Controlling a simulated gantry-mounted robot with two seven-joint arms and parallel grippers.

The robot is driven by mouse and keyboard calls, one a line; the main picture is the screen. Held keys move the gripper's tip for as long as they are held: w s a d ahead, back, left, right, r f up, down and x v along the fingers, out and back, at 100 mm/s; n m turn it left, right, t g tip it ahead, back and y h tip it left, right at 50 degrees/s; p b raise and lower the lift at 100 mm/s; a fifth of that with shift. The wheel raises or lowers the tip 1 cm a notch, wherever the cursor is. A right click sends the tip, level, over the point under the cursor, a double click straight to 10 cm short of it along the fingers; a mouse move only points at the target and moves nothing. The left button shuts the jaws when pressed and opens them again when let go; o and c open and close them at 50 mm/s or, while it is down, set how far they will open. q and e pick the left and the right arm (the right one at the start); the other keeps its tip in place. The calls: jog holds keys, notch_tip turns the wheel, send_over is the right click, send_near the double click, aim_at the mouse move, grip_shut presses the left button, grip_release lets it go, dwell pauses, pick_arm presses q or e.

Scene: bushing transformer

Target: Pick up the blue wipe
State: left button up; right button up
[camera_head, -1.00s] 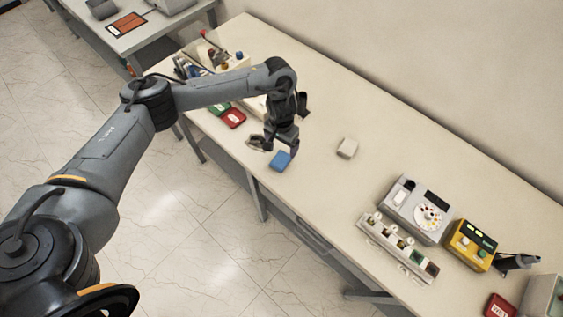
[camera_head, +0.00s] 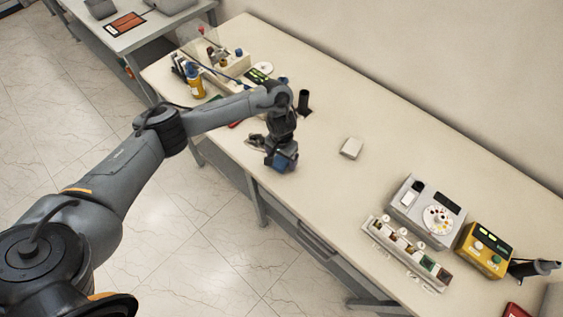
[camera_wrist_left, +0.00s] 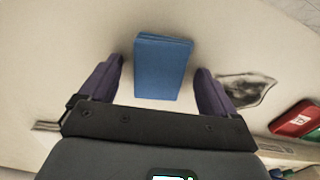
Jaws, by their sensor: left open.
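The blue wipe (camera_wrist_left: 162,68) lies on the table between the two fingers of my left gripper (camera_wrist_left: 160,80) in the left wrist view. There is a gap on each side of it, so the fingers look apart from it. In the head view the wipe (camera_head: 287,163) is partly hidden by my left gripper (camera_head: 284,158), which points down over it. The left gripper is open. My right gripper is not in view.
A dark-marked crumpled cloth (camera_wrist_left: 243,91) lies right beside the fingers. A red item (camera_wrist_left: 295,118) is further right. A pale block (camera_head: 351,148), a grey meter (camera_head: 427,210) and a yellow device (camera_head: 484,249) stand to the right. The table between is clear.

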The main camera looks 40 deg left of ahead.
pick_arm(q)
jog(key=c, duration=1.1)
jog(key=shift+r, duration=0.15)
jog(key=shift+r+p, duration=0.45)
jog(key=shift+r, duration=0.1)
jog(key=r, duration=0.1)
jog(key=r+p, duration=0.2)
jog(key=shift+w+d+r, duration=0.3)
jog(key=shift+w, duration=0.05)
jog(key=w+d+r, duration=0.2)
jog(key=w, duration=0.1)
jog(key=w+d+r, duration=0.2)
jog(key=w, duration=0.1)
jog(key=w+d+r, duration=0.2)
jog(key=shift+w+d+p, duration=0.15)
jog(key=shift+w+p, duration=0.25)
